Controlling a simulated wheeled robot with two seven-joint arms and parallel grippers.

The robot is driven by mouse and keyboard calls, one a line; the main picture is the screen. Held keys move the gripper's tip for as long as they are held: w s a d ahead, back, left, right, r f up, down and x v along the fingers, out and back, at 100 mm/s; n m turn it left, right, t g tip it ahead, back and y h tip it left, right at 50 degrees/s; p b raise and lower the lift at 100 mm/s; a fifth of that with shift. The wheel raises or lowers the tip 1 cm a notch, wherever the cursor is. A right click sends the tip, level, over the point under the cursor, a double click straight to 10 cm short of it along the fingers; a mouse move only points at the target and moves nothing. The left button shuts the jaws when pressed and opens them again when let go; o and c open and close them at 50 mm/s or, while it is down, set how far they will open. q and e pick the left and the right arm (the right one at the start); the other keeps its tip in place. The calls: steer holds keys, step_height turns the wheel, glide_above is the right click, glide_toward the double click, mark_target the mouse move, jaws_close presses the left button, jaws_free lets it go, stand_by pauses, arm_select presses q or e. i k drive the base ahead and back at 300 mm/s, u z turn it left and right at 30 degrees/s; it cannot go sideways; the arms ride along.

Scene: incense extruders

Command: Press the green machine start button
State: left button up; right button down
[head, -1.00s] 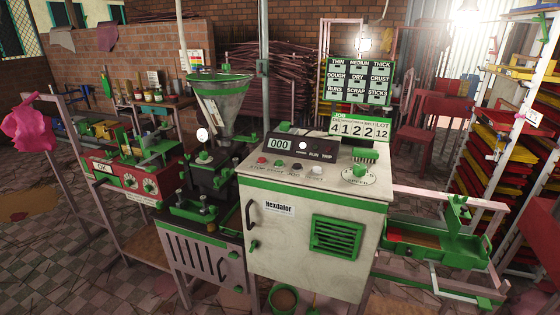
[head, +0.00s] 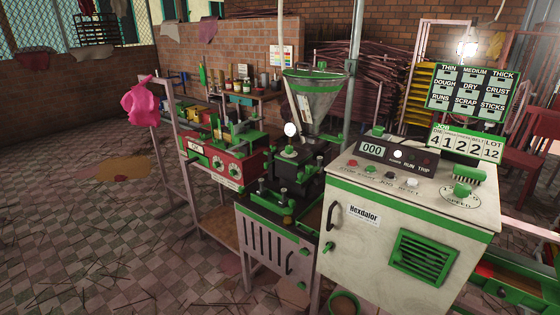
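The green-trimmed white machine (head: 345,237) stands at the right in the head view. Its sloping top panel carries a row of small buttons. A red button (head: 353,163) is at the left of the row, with a green button (head: 370,169) beside it, then a black button (head: 389,175) and a white one (head: 411,182). The label under the green button is too small to read surely. A display (head: 372,149) above reads 000. A large green speed knob (head: 461,189) sits further right. Neither of my grippers is in view.
A metal hopper (head: 315,95) stands on the dark extruder left of the white machine. A red machine (head: 225,166) is further left, near a stand with a pink cloth (head: 147,101). A job board (head: 466,142) rises behind the panel. The tiled floor at left is mostly open.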

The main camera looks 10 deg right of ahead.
mark_target(372, 169)
steer(key=u, duration=0.9)
steer(key=i, duration=2.65)
steer(key=z, duration=2.95)
